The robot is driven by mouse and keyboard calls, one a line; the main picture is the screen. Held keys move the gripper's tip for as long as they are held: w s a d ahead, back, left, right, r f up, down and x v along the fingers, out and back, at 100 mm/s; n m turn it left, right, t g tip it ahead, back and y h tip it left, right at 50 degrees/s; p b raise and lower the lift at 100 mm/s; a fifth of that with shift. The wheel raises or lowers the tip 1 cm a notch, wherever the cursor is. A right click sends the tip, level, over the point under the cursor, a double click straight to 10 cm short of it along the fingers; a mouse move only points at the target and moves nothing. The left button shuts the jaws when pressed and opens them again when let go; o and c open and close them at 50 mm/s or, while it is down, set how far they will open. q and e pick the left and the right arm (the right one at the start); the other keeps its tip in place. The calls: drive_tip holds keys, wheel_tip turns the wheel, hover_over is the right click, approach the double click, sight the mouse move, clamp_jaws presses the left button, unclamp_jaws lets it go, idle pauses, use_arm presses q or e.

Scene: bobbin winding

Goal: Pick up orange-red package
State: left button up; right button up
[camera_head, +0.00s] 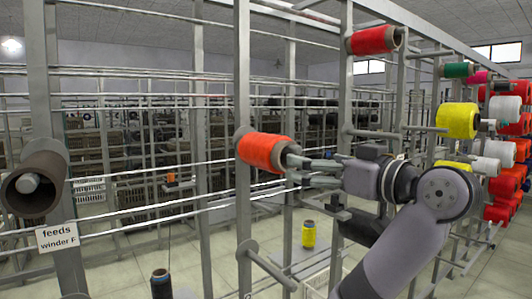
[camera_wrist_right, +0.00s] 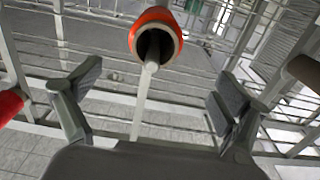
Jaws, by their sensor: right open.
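My right gripper (camera_head: 300,170) is open and close to the package's right end. In the wrist view its two fingers (camera_wrist_right: 157,86) are spread wide, with the package beyond them and nothing held between them. My left gripper is not in view.
A red package (camera_head: 370,40) hangs higher on the frame, and a yellow one (camera_head: 457,120) is to the right. A brown empty tube (camera_head: 36,183) is on a peg at left, above the "feeds winder F" sign (camera_head: 57,237). Horizontal rails and uprights surround the arm.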

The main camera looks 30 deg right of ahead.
sight(266, 152)
drive_tip(key=w, duration=0.2)
drive_tip(key=w+p, duration=0.1)
drive_tip(key=w, duration=0.5)
drive_tip(key=shift+a, duration=0.3)
drive_tip(key=shift+w+p, duration=0.3)
drive_tip(key=shift+p, duration=0.15)
drive_tip(key=w+p, duration=0.1)
drive_tip(key=w, duration=0.1)
drive_tip(key=w+p, duration=0.1)
drive_tip(key=w, duration=0.1)
drive_tip(key=shift+w+d+r, duration=0.15)
drive_tip(key=shift+w+r, duration=0.05)
drive_tip(key=shift+w+f, duration=0.1)
drive_tip(key=shift+w, duration=0.05)
drive_tip(key=shift+c, duration=0.5)
drive_tip(key=c, duration=1.2)
drive_tip(key=shift+c, duration=0.5)
